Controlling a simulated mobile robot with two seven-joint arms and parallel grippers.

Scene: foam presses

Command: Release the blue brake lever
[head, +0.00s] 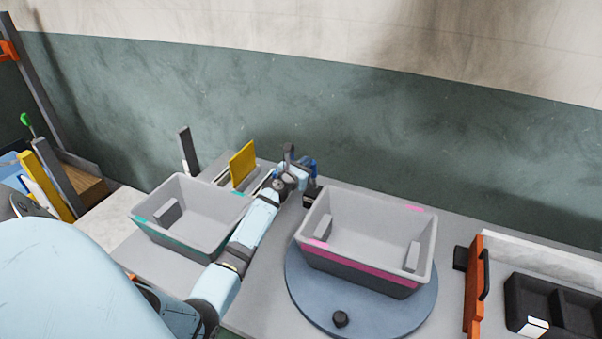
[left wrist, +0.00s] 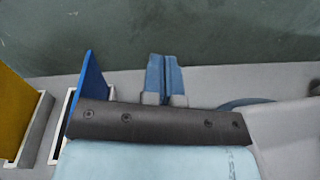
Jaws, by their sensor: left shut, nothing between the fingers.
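The blue lever, a flat blue plate (left wrist: 92,82), leans upright out of a white-edged slot in the left wrist view. Its lower part is hidden behind my dark wrist bracket. My left gripper (left wrist: 165,78) is shut and empty, with its two blue fingers together, to the right of the blue plate and apart from it in the picture. In the head view my left gripper (head: 309,167) is at the back of the table, and my arm seems to hide the blue plate there. My right gripper is not in view.
A yellow plate (head: 243,161) stands in a slot left of my left gripper. A grey bin with teal marks (head: 165,237) is left of my arm. A pink-marked bin (head: 345,262) sits on a blue turntable (head: 385,321) to the right. A green wall (head: 330,120) is behind.

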